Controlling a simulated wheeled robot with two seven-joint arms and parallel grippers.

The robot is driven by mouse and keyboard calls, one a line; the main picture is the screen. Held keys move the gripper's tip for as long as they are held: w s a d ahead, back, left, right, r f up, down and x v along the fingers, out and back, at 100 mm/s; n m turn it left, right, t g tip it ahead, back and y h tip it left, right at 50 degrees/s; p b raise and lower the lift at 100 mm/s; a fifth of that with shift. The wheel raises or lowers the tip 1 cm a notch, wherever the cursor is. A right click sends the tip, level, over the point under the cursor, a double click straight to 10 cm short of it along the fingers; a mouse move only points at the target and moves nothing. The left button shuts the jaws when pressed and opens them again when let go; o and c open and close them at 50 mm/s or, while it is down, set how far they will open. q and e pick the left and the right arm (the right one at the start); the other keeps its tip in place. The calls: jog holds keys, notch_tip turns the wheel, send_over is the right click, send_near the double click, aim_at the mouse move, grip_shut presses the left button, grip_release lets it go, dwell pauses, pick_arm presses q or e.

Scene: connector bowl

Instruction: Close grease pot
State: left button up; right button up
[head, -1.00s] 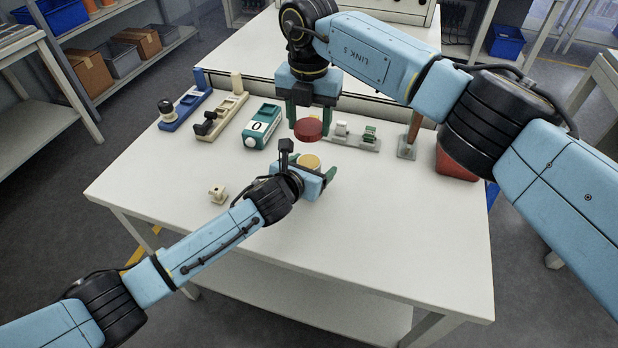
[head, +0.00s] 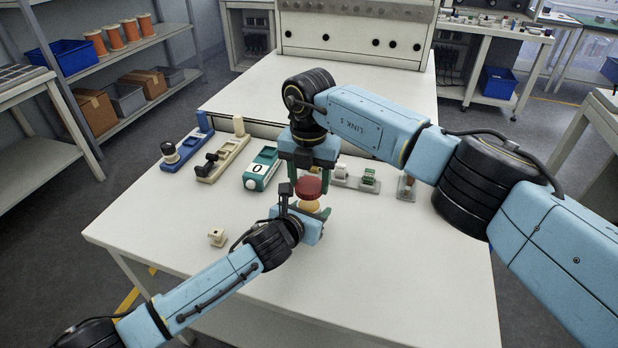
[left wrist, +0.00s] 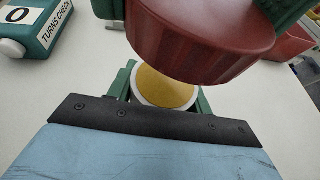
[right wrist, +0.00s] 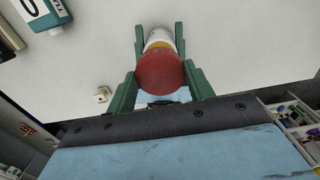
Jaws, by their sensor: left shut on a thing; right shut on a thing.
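The grease pot (head: 309,206) is a small white-rimmed pot with yellow grease, standing open side up near the middle of the table. My left gripper (head: 313,213) is shut around it from the front; the left wrist view shows the open top (left wrist: 163,88). The dark red lid (head: 310,187) is in my right gripper (head: 308,180), which points down from above and is shut on it. The lid is over the pot, and the left wrist view shows a gap between the lid (left wrist: 200,45) and the rim. In the right wrist view the lid (right wrist: 160,72) partly hides the pot.
A teal turn counter (head: 263,168) reading 0, a beige fixture (head: 222,157) and a blue fixture (head: 187,145) stand at the back left. A grey rail with fittings (head: 356,181) lies behind my right gripper. A small cream part (head: 217,237) lies left. The front table is clear.

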aim_at(314, 206)
jog(key=shift+f, duration=0.55)
jog(key=shift+f, duration=0.1)
jog(key=shift+f, duration=0.75)
jog(key=shift+f, duration=0.65)
jog(key=m, duration=0.6)
jog(key=shift+m, duration=0.4)
jog(key=o, duration=0.9)
